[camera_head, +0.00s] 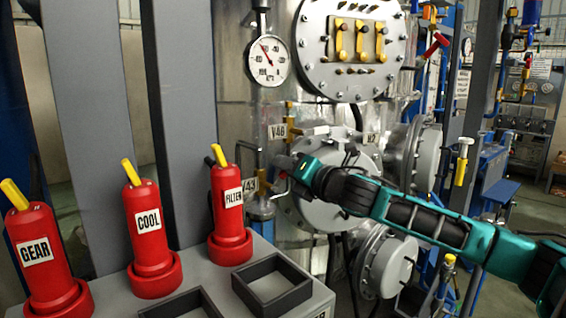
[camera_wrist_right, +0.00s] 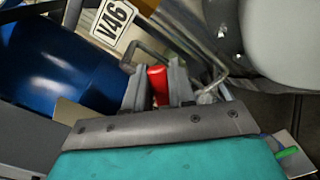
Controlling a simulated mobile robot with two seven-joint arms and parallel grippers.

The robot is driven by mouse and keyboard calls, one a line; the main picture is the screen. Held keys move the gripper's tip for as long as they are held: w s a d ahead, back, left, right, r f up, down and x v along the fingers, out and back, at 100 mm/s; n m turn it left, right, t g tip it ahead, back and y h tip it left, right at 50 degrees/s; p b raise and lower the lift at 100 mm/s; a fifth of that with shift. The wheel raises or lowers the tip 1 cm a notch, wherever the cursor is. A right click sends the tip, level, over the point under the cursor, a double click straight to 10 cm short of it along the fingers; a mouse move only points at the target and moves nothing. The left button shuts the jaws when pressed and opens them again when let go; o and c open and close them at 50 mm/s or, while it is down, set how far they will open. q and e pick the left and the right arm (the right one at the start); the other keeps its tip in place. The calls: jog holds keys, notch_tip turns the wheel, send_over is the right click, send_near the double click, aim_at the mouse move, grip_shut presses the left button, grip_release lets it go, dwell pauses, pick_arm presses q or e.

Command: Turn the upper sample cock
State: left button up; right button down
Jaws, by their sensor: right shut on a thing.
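My right gripper (camera_head: 284,164) reaches in from the right to the pipework on the tank's front, just below the V46 tag (camera_head: 278,132). In the right wrist view my right gripper (camera_wrist_right: 158,90) has its two grey fingers shut on a red cock handle (camera_wrist_right: 157,84), which shows between them. The V46 tag also shows in the wrist view (camera_wrist_right: 110,22), just beyond the fingers. In the head view the gripper largely hides the handle and the cock body. A V43 tag (camera_head: 250,185) is lower left of the gripper. My left gripper is not in view.
Red GEAR (camera_head: 38,250), COOL (camera_head: 150,222) and FILTER (camera_head: 228,205) bottles stand on a grey bench in front of the tank. A pressure gauge (camera_head: 267,61) is above the V46 tag. Round flanges (camera_head: 385,265) surround my right arm.

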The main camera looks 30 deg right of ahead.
jog(key=shift+d+f+m+p, duration=0.25)
jog(key=shift+f+m, duration=0.45)
jog(key=shift+m, duration=0.9)
jog(key=shift+d+f+m+p, duration=0.1)
jog(key=shift+d+f+m, duration=0.45)
jog(key=shift+m, duration=1.05)
jog(key=shift+d+f+m+p, duration=0.15)
jog(key=shift+f+m, duration=0.7)
jog(key=shift+m, duration=0.75)
jog(key=shift+a, duration=0.1)
jog(key=c, duration=1)
grip_release()
jog(key=shift+c, duration=0.2)
jog(key=s+d, duration=0.1)
jog(key=s, duration=1.1)
jog(key=shift+s+b, duration=0.4)
